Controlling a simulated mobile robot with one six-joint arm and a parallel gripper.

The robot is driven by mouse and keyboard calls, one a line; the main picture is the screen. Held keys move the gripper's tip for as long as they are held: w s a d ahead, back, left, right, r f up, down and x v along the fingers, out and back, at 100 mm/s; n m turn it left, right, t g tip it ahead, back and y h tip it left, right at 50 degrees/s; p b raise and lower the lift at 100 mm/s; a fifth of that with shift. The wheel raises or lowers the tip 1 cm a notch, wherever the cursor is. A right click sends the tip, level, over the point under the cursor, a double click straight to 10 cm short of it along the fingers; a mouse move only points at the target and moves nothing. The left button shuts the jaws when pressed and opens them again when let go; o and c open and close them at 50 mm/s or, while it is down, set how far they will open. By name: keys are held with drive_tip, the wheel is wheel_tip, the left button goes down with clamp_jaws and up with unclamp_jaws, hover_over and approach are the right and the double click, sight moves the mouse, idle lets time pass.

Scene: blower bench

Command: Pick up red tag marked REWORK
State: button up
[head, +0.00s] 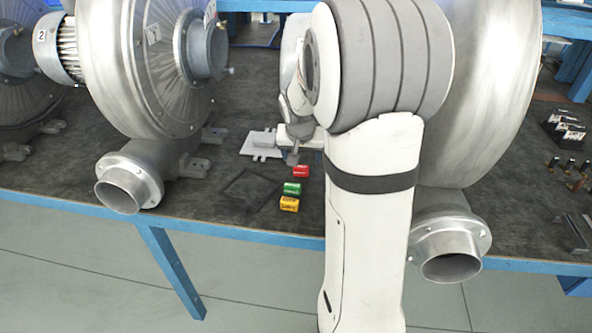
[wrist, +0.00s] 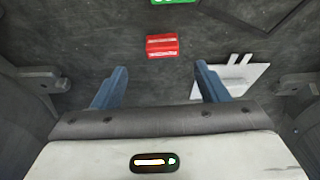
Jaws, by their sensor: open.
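The red tag (head: 302,172) lies on the dark bench top, at the back of a short row of coloured tags. In the wrist view the red tag (wrist: 162,46) shows ahead of my gripper (wrist: 162,78), roughly centred between the two blue fingers and beyond their tips. Its lettering is too small to read. My gripper is open and empty, and its fingers do not touch the tag. In the head view my gripper (head: 293,158) is close behind the tag, partly hidden by my arm.
A green tag (head: 291,189) and a yellow tag (head: 289,204) lie in front of the red one. A light grey plate (head: 262,145) lies to the left of my gripper. A dark square outline (head: 250,189) is left of the tags. Large blowers (head: 135,70) stand on both sides.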

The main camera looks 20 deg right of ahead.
sight(301, 167)
drive_tip(key=x, duration=0.7)
drive_tip(key=shift+a+f+b, duration=0.15)
drive_tip(key=shift+f+b, duration=0.05)
drive_tip(key=shift+b, duration=0.15)
drive_tip(key=shift+s, duration=0.1)
drive_tip(key=shift+c, duration=0.2)
drive_tip(key=c, duration=1)
drive_tip(key=shift+r, duration=0.15)
